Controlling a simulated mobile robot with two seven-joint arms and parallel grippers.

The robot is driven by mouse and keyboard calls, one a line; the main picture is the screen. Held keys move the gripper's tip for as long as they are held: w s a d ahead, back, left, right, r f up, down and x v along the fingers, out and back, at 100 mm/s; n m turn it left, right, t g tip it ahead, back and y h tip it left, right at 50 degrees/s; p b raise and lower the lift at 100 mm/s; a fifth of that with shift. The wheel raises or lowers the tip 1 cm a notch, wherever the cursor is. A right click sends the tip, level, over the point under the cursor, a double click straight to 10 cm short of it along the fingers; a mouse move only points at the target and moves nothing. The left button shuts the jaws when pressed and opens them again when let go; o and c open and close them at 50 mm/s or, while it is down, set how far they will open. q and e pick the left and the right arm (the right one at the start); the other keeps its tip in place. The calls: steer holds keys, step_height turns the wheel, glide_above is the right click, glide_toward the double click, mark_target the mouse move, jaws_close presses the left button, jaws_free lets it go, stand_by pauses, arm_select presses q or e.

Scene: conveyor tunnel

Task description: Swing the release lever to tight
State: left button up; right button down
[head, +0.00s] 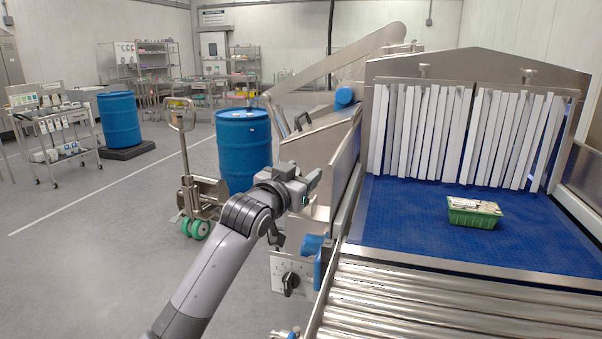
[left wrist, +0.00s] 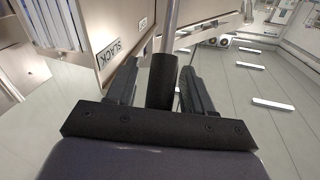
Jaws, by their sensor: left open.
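The release lever shows in the left wrist view as a bare metal rod with a black cylindrical grip (left wrist: 161,84). A plate marked SLACK (left wrist: 109,52) is just left of the rod. My left gripper (left wrist: 160,78) is open, with one finger on each side of the black grip and a visible gap at least on the right. In the head view my left gripper (head: 304,185) is beside the conveyor's left side frame. There I cannot make out the lever; the gripper and wrist may hide it. No TIGHT marking is readable. My right gripper is not in view.
The blue conveyor belt (head: 400,215) carries a green tray (head: 474,212) before white strip curtains (head: 420,130). A panel with a black knob (head: 290,283) is below my gripper. A blue drum (head: 243,150) and a pallet truck (head: 190,185) stand behind.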

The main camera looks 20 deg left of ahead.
arm_select(q)
jaws_close()
steer(key=shift+w, duration=0.1)
steer(key=shift+w+r+g, duration=0.4)
steer(key=shift+w+g, duration=0.05)
steer(key=shift+g, duration=0.05)
steer(key=shift+w+r+g, duration=0.2)
steer(key=shift+w+g, duration=0.3)
steer(key=shift+w+r+g, duration=0.2)
steer(key=shift+w+g, duration=0.25)
steer(key=shift+g, duration=0.05)
steer(key=shift+w+r+n+g, duration=0.15)
steer(key=shift+w+n+g, duration=0.25)
steer(key=shift+w+g, duration=0.85)
steer(key=shift+w+g+y, duration=0.3)
steer(key=shift+w+g, duration=0.2)
steer(key=shift+g, duration=0.15)
steer(key=shift+w, duration=0.15)
